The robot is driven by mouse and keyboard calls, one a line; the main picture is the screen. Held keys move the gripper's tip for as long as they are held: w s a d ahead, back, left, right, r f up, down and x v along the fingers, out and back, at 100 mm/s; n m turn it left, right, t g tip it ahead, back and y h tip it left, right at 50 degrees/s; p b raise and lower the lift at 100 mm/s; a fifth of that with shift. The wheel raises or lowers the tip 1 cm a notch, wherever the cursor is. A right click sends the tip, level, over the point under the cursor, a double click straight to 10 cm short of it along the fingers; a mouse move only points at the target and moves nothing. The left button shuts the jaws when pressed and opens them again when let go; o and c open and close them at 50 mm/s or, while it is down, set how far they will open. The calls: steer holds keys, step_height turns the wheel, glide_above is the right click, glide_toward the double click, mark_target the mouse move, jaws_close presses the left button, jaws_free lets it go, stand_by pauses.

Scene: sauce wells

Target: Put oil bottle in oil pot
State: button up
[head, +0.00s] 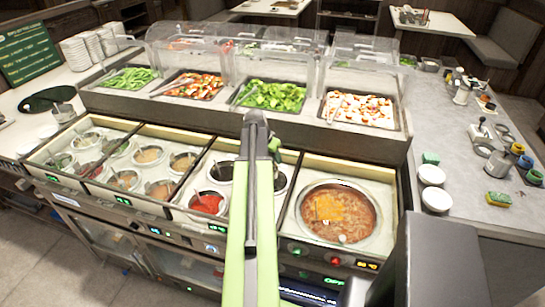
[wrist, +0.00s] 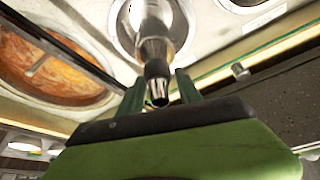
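In the wrist view the oil bottle (wrist: 155,50) stands out between the dark green fingers of my gripper (wrist: 160,87). It has a shiny silvery body and a dark neck with an open mouth towards the camera. The fingers appear closed around its neck. Behind its far end is a round pale-rimmed pot (wrist: 122,32), probably the oil pot; I cannot tell whether the bottle is inside it or above it. In the head view my green arm covers the bottle and most of that compartment; a dark round pot (head: 222,172) shows left of the arm.
A large soup pot (head: 340,238) lies right of my arm and shows in the wrist view (wrist: 45,65). A red sauce pot (head: 207,203) is to the left. Vegetable trays (head: 272,95) under clear covers stand behind. White bowls (head: 435,200) sit on the right counter.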

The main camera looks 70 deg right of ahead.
steer(key=shift+a+r+p, duration=0.1)
steer(key=shift+r+p, duration=0.4)
steer(key=p+v, duration=1)
steer(key=v, duration=0.1)
steer(key=shift+r, duration=0.2)
steer(key=shift+w, duration=0.1)
